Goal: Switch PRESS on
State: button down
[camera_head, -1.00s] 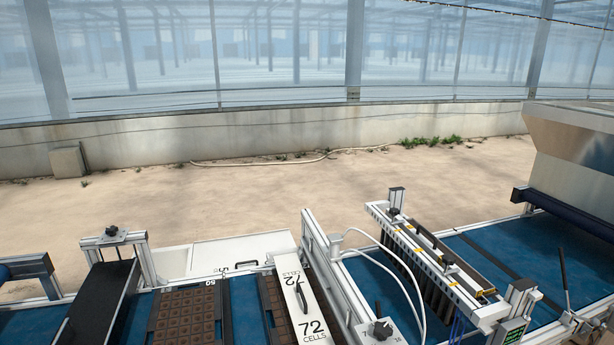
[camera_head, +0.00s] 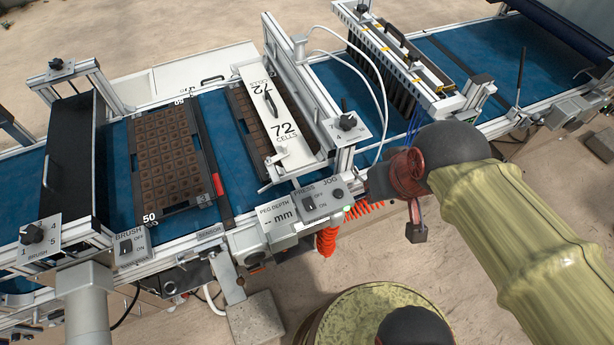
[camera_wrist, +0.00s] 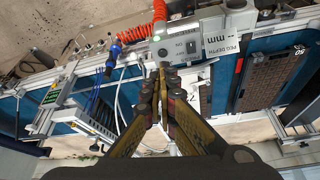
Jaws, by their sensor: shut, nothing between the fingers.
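The PRESS switch (camera_head: 309,204) is a small dark rocker marked OFF and ON, on a grey panel at the conveyor's near side. I cannot tell which way it is set. In the wrist view the PRESS switch (camera_wrist: 191,47) is near the top middle, upside down. The JOG knob (camera_head: 338,194) sits just right of it on the same panel in the head view. My gripper (camera_wrist: 163,72) is shut and empty. Its tips appear just below the JOG knob in the wrist view, beside the PRESS switch; contact is not visible. In the head view my wrist largely hides the fingers.
A PEG DEPTH display (camera_head: 277,214) adjoins the panel on the left. A separate BRUSH switch (camera_head: 127,246) is further left. An orange coiled hose (camera_head: 326,241) hangs below the panel. A cell tray (camera_head: 168,160) lies on the blue belt. A white 72 CELLS plate (camera_head: 278,118) stands behind.

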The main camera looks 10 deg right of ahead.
jog(key=w+a+f+n+g+p, duration=0.3)
jog(key=w+a+p, duration=0.1)
jog(key=n+g+p, duration=0.2)
jog(key=n+p, duration=0.2)
jog(key=n, duration=1.4)
send_over(308, 198)
notch_tip(308, 198, down, 7)
jog(key=shift+f, duration=0.15)
jog(key=shift+s, duration=0.1)
notch_tip(308, 198, down, 14)
jog(key=shift+b, duration=0.75)
